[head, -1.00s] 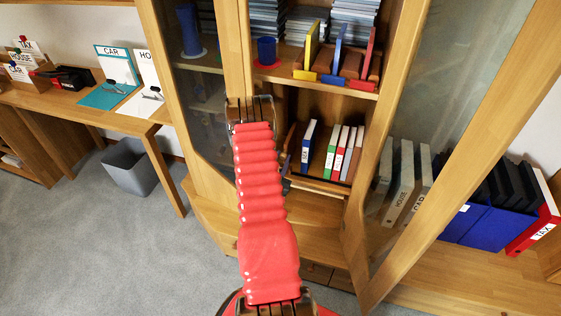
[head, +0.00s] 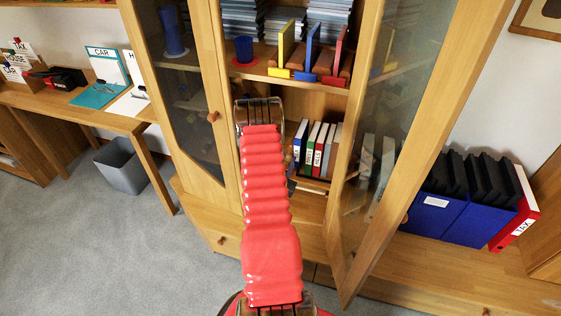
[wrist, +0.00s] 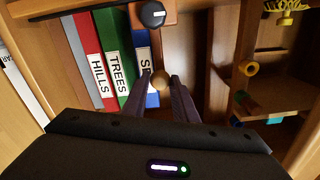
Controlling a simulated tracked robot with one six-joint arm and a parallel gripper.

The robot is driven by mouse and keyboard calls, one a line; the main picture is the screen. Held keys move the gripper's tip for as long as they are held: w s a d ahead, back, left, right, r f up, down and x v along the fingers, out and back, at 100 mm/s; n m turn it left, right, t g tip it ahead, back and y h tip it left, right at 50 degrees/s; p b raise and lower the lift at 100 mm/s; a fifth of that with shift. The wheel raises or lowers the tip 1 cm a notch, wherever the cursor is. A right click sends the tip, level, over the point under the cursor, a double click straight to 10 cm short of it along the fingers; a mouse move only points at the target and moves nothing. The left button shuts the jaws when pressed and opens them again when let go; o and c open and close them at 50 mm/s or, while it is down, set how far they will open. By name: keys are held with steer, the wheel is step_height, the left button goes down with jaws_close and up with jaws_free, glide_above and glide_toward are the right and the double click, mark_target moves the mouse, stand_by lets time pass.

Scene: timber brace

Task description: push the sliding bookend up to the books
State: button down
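The books stand in a row in the cabinet's lower compartment: a red HILLS book (wrist: 94,55), a green TREES book (wrist: 114,55) and a blue book (wrist: 142,65), its label partly hidden. In the wrist view a brown wooden upright (wrist: 219,65), which looks like the bookend, stands right of the blue book across a gap. A round wooden knob (wrist: 160,80) shows between the fingertips of my gripper (wrist: 163,84). I cannot tell whether the fingers touch it. In the head view my arm hides the gripper and bookend; the books (head: 318,148) show beside it.
A wooden block with a black knob (wrist: 152,14) is at the top of the wrist view. The glass door (head: 405,140) stands right of the books. Coloured bookends (head: 310,60) stand on the shelf above. Blue files (head: 440,205) stand farther right.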

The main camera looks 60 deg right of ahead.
steer(key=shift+s+d, duration=0.15)
steer(key=shift+s, duration=0.6)
steer(key=shift+s+d, duration=0.15)
steer(key=shift+s, duration=0.55)
steer(key=c, duration=1.4)
jaws_free()
steer(key=shift+c, duration=0.2)
steer(key=shift+a, duration=0.1)
steer(key=s+a, duration=0.2)
steer(key=a, duration=1.1)
steer(key=shift+a, duration=0.3)
steer(key=shift+f, duration=0.1)
